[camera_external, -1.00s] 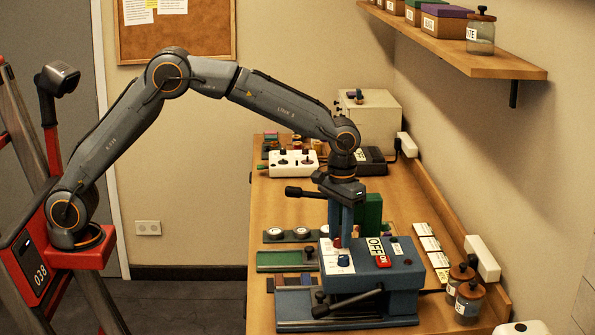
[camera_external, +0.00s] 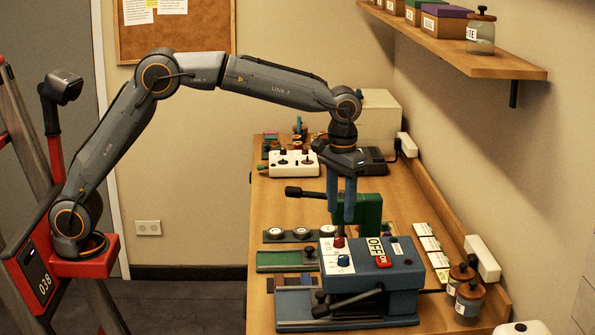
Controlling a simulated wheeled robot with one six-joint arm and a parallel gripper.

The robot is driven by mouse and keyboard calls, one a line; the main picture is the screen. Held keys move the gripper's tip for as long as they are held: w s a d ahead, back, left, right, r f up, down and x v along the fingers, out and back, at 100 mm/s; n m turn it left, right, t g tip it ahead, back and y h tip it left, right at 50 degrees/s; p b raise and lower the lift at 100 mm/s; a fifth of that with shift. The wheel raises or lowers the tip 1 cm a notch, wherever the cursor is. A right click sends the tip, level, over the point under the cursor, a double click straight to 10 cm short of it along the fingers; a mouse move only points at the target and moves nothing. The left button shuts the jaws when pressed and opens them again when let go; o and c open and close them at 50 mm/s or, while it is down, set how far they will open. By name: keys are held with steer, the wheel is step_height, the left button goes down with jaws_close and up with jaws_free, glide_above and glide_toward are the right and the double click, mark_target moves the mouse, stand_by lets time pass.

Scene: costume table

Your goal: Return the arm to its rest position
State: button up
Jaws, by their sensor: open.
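My gripper (camera_external: 341,217) has two blue fingers pointing down, spread apart with nothing between them. It hangs above the back left part of a blue machine (camera_external: 400,278) on the wooden table.
A green block (camera_external: 369,210) with a black lever (camera_external: 303,192) stands right behind my fingers. A white box (camera_external: 290,163) with two black knobs sits farther back. Jars (camera_external: 469,298) stand at the front right. A shelf (camera_external: 468,58) juts from the right wall. The air above the table's left side is clear.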

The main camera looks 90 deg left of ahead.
steer(key=shift+r, duration=0.1)
steer(key=s+f+m, duration=0.2)
steer(key=s+f, duration=0.4)
steer(key=s, duration=0.4)
steer(key=s+d+f+m+t, duration=0.1)
steer(key=s+f+m, duration=0.1)
steer(key=s+f, duration=0.4)
steer(key=s+f+m, duration=0.2)
steer(key=s+f, duration=0.3)
steer(key=s, duration=1.1)
steer(key=shift+d+f+m+b, duration=0.3)
steer(key=shift+d+f+b, duration=0.1)
steer(key=shift+b, duration=0.05)
steer(key=shift+c, duration=0.2)
stand_by(0.4)
